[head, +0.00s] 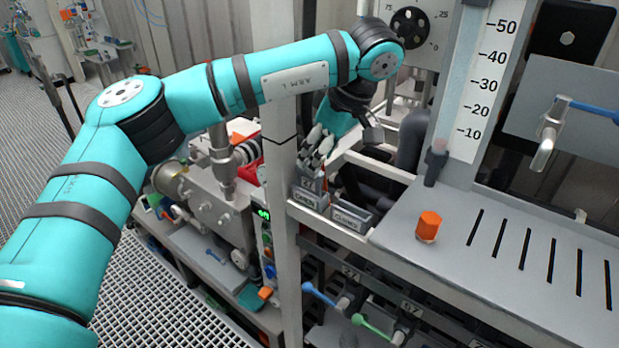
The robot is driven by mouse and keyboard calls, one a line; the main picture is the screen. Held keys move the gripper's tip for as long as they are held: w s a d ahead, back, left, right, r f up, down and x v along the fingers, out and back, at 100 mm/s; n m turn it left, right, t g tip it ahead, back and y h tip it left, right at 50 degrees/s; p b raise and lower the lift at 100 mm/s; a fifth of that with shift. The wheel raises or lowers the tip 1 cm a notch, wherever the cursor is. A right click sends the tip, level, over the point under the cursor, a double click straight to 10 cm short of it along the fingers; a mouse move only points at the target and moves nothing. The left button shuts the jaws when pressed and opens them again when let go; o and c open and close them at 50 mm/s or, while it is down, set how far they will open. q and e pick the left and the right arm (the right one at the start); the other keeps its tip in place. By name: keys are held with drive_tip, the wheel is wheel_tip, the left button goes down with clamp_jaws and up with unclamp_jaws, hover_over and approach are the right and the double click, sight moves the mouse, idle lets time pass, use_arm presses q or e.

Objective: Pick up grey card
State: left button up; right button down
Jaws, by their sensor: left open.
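A small grey card (311,184) with dark lettering, too small to read surely, stands upright in the left one of two small grey label holders on the frame's ledge. My left gripper (319,152) is open, pointing down just above the card. Its fingers are close to the card's top edge; I cannot tell whether they touch it. My teal left arm reaches across from the left. My right gripper is not in view.
A second holder (350,216) is beside it. An orange hexagonal piece (428,226) stands on the slotted grey bench (520,265) at right. A pale post (283,190) rises close left of the holders. Blue (318,294) and green (372,325) valve handles stick out below.

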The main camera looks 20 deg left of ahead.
sight(310, 185)
use_arm(q)
drive_tip(key=shift+w+a+f+p, duration=0.1)
drive_tip(key=shift+a+f+p, duration=0.2)
drive_tip(key=shift+p, duration=0.2)
drive_tip(key=p+x, duration=0.1)
drive_tip(key=x, duration=0.1)
drive_tip(key=p+x, duration=0.1)
drive_tip(key=shift+w+a+f, duration=0.25)
drive_tip(key=shift+w+a, duration=0.05)
drive_tip(key=shift+a+f, duration=0.15)
drive_tip(key=shift+f, duration=0.3)
drive_tip(key=shift+c, duration=0.2)
drive_tip(key=shift+c, duration=1.2)
clamp_jaws()
